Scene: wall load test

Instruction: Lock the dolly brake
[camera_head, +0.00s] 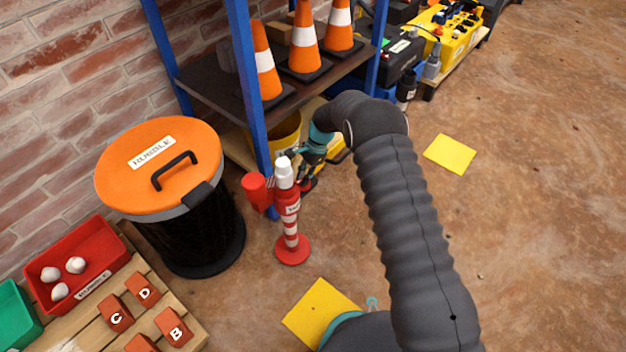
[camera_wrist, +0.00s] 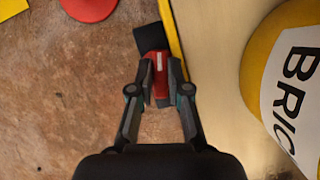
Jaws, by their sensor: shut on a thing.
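A red brake lever (camera_wrist: 159,62) sits by a black caster part (camera_wrist: 150,38) at the edge of the dolly (camera_wrist: 218,60), a pale board with a yellow edge. My gripper (camera_wrist: 161,84) is shut on the red lever, with one finger on each side of it. A yellow bucket (camera_wrist: 285,75) with a label partly reading "BRIC" stands on the board. In the head view, the bucket (camera_head: 287,133) is partly hidden by the blue post, and my gripper (camera_head: 308,172) is low beside it, partly behind the striped post. The lever's exact tilt cannot be told.
A red-and-white post (camera_head: 289,222) stands close in front of my gripper. The blue shelf post (camera_head: 246,80) and shelf with orange cones (camera_head: 306,40) are beside and above. A black bin with an orange lid (camera_head: 150,150) stands left. Floor to the right is mostly clear.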

